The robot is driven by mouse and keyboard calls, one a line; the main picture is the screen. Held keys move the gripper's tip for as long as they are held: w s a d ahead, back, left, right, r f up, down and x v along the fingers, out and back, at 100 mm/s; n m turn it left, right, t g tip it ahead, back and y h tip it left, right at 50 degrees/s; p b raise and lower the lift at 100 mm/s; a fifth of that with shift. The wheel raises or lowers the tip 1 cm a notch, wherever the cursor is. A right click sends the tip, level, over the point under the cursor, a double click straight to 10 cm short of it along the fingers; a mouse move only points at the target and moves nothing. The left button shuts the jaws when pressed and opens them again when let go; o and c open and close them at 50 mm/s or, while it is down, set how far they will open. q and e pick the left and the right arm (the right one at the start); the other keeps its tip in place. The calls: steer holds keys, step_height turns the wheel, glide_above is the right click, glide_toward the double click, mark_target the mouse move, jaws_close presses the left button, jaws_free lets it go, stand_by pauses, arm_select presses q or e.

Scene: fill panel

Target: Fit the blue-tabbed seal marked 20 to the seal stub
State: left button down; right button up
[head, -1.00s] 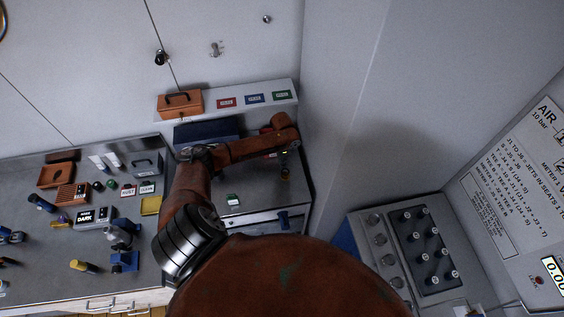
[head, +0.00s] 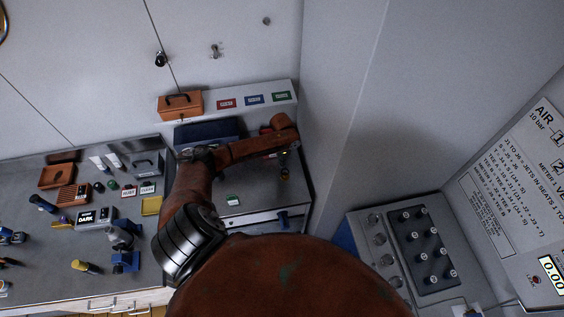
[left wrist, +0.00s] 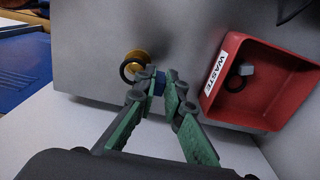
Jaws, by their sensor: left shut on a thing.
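My left gripper (left wrist: 160,84) has green-padded fingers shut on a blue tab (left wrist: 158,87) in the left wrist view. A black ring (left wrist: 124,73), seemingly the seal of that tab, lies at the brass seal stub (left wrist: 136,57). It overlaps the stub's near side in the picture; I cannot tell whether it is around it or only beside it. No number is readable on the tab. In the head view the stub (head: 285,175) is a small brass spot below my left forearm's end; the fingers are too small there to make out. My right gripper is not in view.
A red bin labelled WASTE (left wrist: 267,72) stands close right of the fingers, with a dark ring and grey tab (left wrist: 240,75) inside. A blue item (left wrist: 22,65) lies at left. In the head view a dark blue box (head: 205,133) stands behind my arm.

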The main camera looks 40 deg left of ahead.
arm_select(q)
steer(key=shift+f+b, duration=0.7)
steer(key=shift+f, duration=0.9)
steer(key=c, duration=1.9)
jaws_free()
steer(key=shift+c, duration=0.2)
step_height(320, 180, up, 12)
steer(key=shift+f, duration=0.1)
